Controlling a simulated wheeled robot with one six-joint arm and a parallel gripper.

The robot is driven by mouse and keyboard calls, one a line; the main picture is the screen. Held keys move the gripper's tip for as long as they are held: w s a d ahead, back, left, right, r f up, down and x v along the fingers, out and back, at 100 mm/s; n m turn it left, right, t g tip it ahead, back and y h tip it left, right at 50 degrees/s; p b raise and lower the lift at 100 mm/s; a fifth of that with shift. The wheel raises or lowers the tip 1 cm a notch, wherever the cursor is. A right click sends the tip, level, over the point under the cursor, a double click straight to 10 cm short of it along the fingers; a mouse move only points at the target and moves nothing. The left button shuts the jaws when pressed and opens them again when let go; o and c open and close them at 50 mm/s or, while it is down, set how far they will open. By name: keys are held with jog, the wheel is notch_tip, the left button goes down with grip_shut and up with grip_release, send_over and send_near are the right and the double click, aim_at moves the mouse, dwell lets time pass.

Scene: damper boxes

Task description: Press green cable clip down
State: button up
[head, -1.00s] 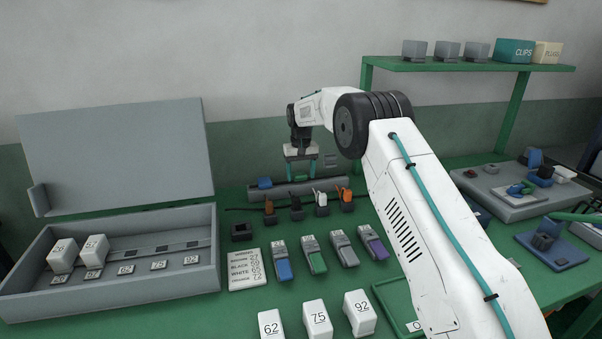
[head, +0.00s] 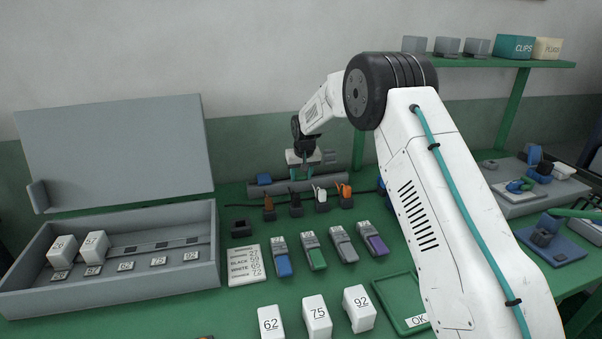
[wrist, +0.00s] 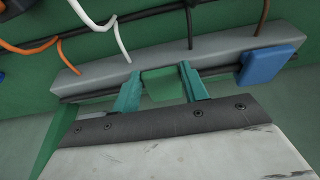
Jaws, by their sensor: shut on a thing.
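The green cable clip (wrist: 162,88) is between the teal fingers of my gripper (wrist: 159,71) in the wrist view. It is at the edge of the long grey rail (wrist: 222,50), by a dark cable; whether it is seated I cannot tell. My gripper is shut on the clip. In the head view my gripper (head: 304,173) is low over the rail (head: 335,181) at the back of the bench, and the clip cannot be made out there. A blue clip (wrist: 270,64) sits on the rail to one side; it also shows in the head view (head: 264,179).
Brown, black, white and orange cable ends (head: 320,198) stand in front of the rail. Coloured dampers, a label card (head: 246,265) and numbered white boxes (head: 317,318) are nearer. An open grey case (head: 110,288) stands left, a green tray (head: 405,300) right.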

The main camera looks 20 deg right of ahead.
jog(key=o, duration=1)
jog(key=shift+a, duration=0.1)
jog(key=v, duration=0.7)
jog(key=shift+s+r, duration=0.15)
jog(key=shift+r, duration=0.25)
